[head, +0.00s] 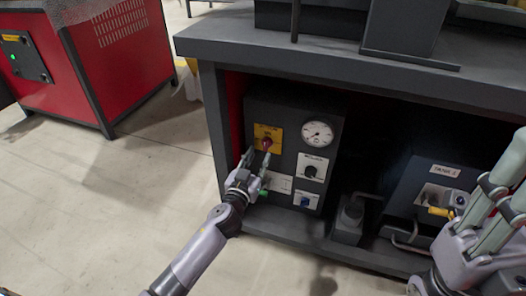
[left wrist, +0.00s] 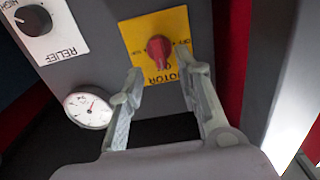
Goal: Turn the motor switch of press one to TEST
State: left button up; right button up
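The motor switch is a red knob (head: 267,143) on a yellow plate (head: 275,133) at the upper left of the dark control panel. In the left wrist view the red knob (left wrist: 159,48) sits on its yellow plate (left wrist: 138,30) lettered MOTOR. My left gripper (head: 258,163) is just below and in front of the knob. In the left wrist view its fingers (left wrist: 163,82) are spread apart with nothing between them, and the knob lies beyond the gap. My right gripper (head: 504,202) is at the right edge, partly cut off, in front of the tank box; its fingertips are unclear.
A gauge (head: 317,133) and a black RELIEF knob (head: 311,171) are right of the switch, with a blue switch (head: 305,201) below. The bench top (head: 330,65) overhangs the panel. A red cabinet (head: 120,60) stands at the left; the floor (head: 110,200) between is clear.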

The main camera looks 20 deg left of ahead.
aim_at(265, 146)
pick_arm(q)
jog(key=shift+w+b, duration=0.4)
jog(key=shift+w, duration=1.95)
jog(key=shift+c, duration=0.4)
jog(key=shift+d, duration=0.1)
grip_shut()
